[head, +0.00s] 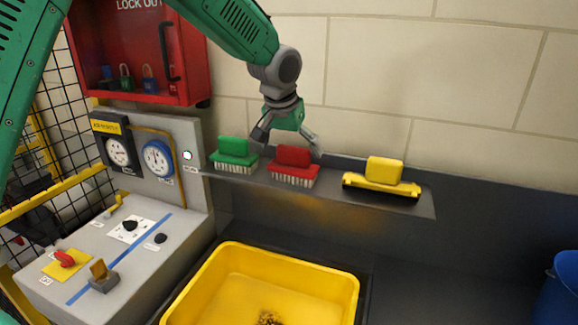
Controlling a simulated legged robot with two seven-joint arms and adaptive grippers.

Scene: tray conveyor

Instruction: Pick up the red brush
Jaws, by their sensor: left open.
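The red brush (294,166) lies bristles down on a dark wall shelf (333,193), between a green brush (234,154) on its left and a yellow brush (383,178) on its right. My left gripper (287,144) comes down from above, just over and behind the red brush. Its two fingers are spread, one to the left of the red brush's handle and one near its right end. It is empty. I cannot tell whether a finger touches the brush. My right gripper is not in view.
A yellow tray (349,273) stands below the shelf. A grey control panel (197,178) with gauges and a red lockout box (190,62) are at the left. A blue bin (565,290) is at the right edge. The wall is close behind the shelf.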

